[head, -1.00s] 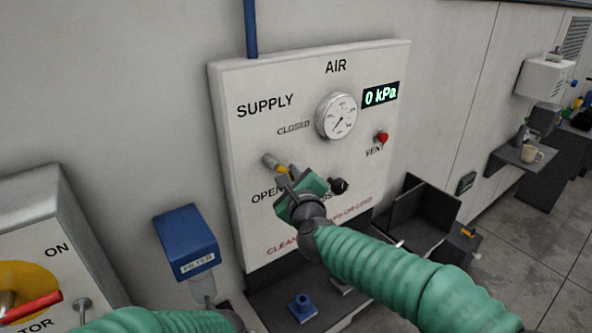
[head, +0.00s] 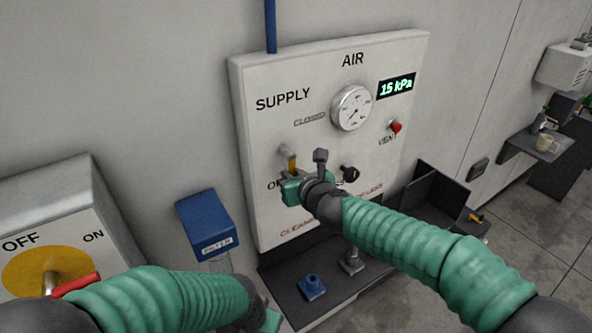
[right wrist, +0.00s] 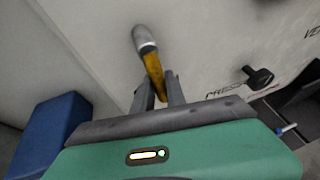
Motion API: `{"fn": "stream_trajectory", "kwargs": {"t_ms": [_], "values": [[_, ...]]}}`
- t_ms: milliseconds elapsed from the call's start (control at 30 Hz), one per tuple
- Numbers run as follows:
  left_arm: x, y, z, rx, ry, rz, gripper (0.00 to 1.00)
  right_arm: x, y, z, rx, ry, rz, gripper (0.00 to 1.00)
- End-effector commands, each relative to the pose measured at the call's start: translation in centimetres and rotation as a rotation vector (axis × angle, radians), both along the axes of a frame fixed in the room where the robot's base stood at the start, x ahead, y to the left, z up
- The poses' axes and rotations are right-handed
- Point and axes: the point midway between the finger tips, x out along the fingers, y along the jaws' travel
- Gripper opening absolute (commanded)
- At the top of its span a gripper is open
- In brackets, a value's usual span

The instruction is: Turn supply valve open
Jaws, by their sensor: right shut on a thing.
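The supply valve is a grey pipe stub with a yellow lever (head: 292,164) on the white AIR panel (head: 411,55), between the CLOSED and OPEN labels. The lever now points down toward OPEN. My right gripper (head: 291,177) is shut on its lower end. In the right wrist view the yellow lever (right wrist: 153,72) runs down from its grey hub (right wrist: 143,38) between the two fingers (right wrist: 159,88). The pressure display (head: 396,86) reads 15 kPa. My left gripper (head: 266,316) is only partly in view at the bottom edge, and its jaws cannot be made out.
A dial gauge (head: 351,108), a red vent button (head: 395,126) and a black knob (head: 350,174) are on the panel. A blue filter (head: 207,222) is left of it. A box with a red-handled switch (head: 75,284) stands at the lower left. A dark shelf (head: 330,298) lies below.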

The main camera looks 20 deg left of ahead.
Motion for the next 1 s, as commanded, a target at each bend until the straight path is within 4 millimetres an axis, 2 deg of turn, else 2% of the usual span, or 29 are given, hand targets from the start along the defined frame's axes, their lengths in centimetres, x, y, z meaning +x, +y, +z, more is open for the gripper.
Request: {"fn": "stream_trajectory", "kwargs": {"t_ms": [33, 567, 600, 733, 1000], "values": [[0.00, 0.00, 0.32, 0.000, 0.000, 0.000, 0.36, 0.13, 0.09, 1.11, 0.016, -0.003, -0.002, 0.00], [0.00, 0.00, 0.44, 0.000, 0.000, 0.000, 0.36, 0.01, 0.17, 1.05, 0.032, 0.016, -0.001, 0.00], [0.00, 0.00, 0.44, 0.000, 0.000, 0.000, 0.36, 0.02, 0.16, 1.05, 0.031, 0.015, -0.002, 0.19], [-0.01, 0.00, 0.43, 0.000, 0.000, 0.000, 0.36, 0.01, 0.14, 0.83, 0.029, 0.018, -0.002, 0.36], [-0.01, 0.00, 0.38, 0.000, 0.000, 0.000, 0.36, 0.01, 0.08, 0.46, 0.027, 0.022, -0.002, 0.38]]}}
